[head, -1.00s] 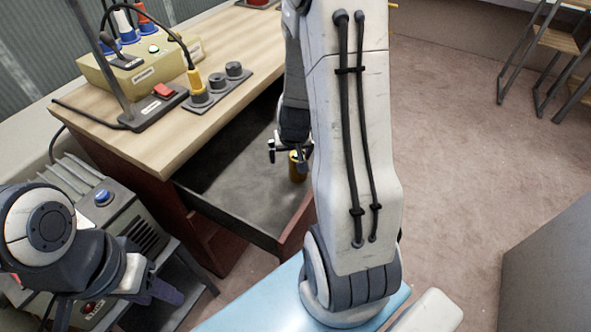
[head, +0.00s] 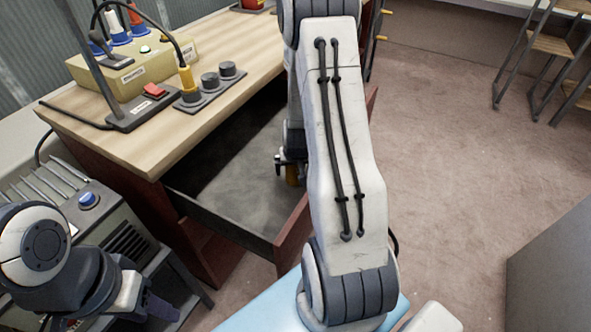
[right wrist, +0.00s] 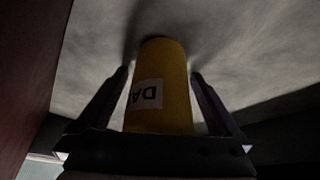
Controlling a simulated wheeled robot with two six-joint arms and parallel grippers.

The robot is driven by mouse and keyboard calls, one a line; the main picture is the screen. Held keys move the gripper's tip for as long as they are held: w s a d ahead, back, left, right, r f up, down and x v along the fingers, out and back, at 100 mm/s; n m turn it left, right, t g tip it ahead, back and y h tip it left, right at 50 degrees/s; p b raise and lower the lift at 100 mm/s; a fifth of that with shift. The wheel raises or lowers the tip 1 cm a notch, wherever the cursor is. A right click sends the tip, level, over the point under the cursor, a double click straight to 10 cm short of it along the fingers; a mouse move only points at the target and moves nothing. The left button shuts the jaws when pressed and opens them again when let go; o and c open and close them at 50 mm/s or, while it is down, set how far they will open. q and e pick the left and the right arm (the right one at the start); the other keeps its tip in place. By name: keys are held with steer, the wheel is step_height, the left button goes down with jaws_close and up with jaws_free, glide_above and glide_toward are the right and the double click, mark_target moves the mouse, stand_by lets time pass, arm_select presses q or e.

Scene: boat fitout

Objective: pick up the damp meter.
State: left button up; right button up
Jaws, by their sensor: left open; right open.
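The damp meter is a yellow cylinder (right wrist: 174,84) with a white label reading "DA", the rest hidden. It is in an open drawer; only a small part of the meter (head: 292,176) shows in the head view, behind my right arm. My right gripper (right wrist: 159,74) is open, with one finger on each side of the meter and visible gaps between. In the head view the right gripper (head: 283,163) is mostly hidden by its arm. My left gripper (head: 152,304) is open and empty at the lower left, away from the drawer.
The drawer (head: 220,222) has a dark side wall and a reddish front near my right arm. Above it, the wooden bench top (head: 165,130) carries a switch box (head: 140,107), a socket strip (head: 212,92) and a yellowish control box (head: 130,70). A grey machine (head: 100,220) stands beside the bench.

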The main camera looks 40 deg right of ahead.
jaws_close()
step_height(320, 180, up, 9)
steer(key=p, duration=0.5)
steer(key=shift+r+p, duration=0.15)
steer(key=shift+p, duration=0.2)
steer(key=shift+r+p, duration=0.35)
steer(key=shift+r, duration=0.05)
